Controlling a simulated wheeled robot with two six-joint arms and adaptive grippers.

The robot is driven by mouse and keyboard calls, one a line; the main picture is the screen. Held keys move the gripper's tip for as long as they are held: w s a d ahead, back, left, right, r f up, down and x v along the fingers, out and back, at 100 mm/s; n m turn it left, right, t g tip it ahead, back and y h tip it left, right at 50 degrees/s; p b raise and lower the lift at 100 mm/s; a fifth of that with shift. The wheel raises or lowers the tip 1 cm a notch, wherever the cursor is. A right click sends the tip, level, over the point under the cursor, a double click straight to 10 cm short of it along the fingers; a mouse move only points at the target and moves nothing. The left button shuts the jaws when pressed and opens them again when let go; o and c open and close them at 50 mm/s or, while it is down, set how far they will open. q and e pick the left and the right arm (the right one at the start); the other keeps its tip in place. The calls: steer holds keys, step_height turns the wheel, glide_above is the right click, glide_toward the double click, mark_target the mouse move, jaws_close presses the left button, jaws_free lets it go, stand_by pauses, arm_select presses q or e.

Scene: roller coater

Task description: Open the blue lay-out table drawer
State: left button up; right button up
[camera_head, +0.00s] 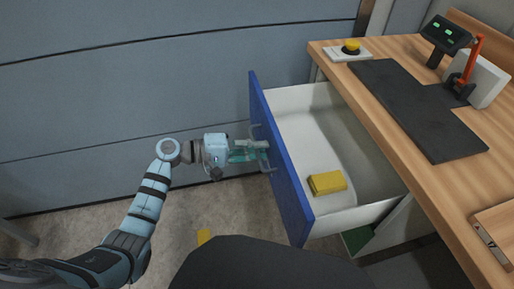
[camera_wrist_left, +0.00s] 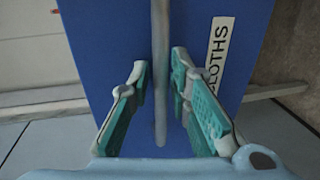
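The blue-fronted drawer (camera_head: 283,165) of the wooden-topped table is pulled well out, showing its white inside. A yellow block (camera_head: 327,182) lies in it. A grey bar handle (camera_head: 268,157) stands on the blue front; it also shows in the left wrist view (camera_wrist_left: 160,75), upright, beside a white label ending "LOTHS" (camera_wrist_left: 218,50). My left gripper (camera_head: 262,150) is at the handle, with its teal fingers on either side of the bar in the left wrist view (camera_wrist_left: 160,85). Gaps show between both fingers and the bar, so it is open. My right gripper is out of view.
The table top (camera_head: 400,120) holds a black mat (camera_head: 415,110), a yellow button on a white base (camera_head: 351,48) and a dark display (camera_head: 445,34). A grey-blue wall (camera_head: 120,95) stands behind my left arm. Floor left of the drawer is mostly clear.

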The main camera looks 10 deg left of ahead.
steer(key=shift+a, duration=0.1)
arm_select(q)
steer(key=v, duration=1.2)
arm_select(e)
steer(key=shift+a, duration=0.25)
